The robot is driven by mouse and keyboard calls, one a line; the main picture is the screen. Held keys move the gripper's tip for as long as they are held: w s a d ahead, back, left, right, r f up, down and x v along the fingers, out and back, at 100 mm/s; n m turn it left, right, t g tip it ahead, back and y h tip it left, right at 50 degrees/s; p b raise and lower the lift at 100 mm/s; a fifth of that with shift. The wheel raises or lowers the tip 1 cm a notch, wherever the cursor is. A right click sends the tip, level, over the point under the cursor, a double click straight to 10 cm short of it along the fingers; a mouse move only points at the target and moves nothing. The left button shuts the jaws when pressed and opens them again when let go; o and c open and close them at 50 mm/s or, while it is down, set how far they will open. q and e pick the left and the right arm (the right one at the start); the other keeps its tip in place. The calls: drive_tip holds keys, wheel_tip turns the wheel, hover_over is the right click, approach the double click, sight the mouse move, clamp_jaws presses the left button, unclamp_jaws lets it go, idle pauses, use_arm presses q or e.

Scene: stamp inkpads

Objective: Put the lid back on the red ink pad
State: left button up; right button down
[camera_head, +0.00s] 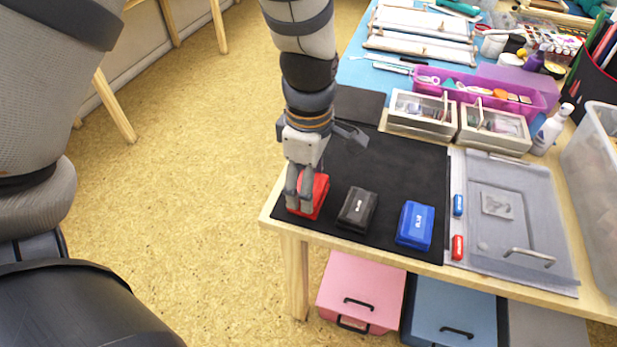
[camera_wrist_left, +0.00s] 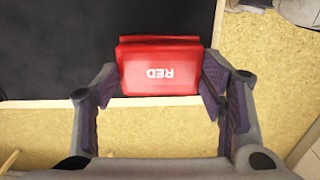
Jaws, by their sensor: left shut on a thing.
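The red lid, marked RED (camera_wrist_left: 160,73), sits between the two fingers of my left gripper (camera_head: 299,203) at the near left corner of the table. In the left wrist view the fingers of the gripper (camera_wrist_left: 160,82) are on either side of the lid, and I hold it. Its lettering reads upside down there. A red strip (camera_wrist_left: 158,41) shows along its far side. In the head view the red ink pad with its lid (camera_head: 321,189) is partly hidden behind the fingers. I cannot tell whether the lid is fully seated. My right gripper is out of view.
A black ink pad (camera_head: 357,208) and a blue ink pad (camera_head: 415,225) stand to the right on the black mat (camera_head: 391,165). Small blue (camera_head: 458,205) and red (camera_head: 457,247) pieces lie beside a grey tray (camera_head: 540,225). The table edge is close to my gripper.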

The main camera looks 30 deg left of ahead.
use_arm(q)
drive_tip(key=shift+f, duration=0.5)
idle(1.4)
drive_tip(key=o, duration=0.9)
drive_tip(key=shift+o, duration=0.5)
drive_tip(key=shift+o, duration=1)
drive_tip(key=shift+r, duration=0.1)
drive_tip(key=shift+r, duration=3.45)
drive_tip(key=shift+c, duration=0.2)
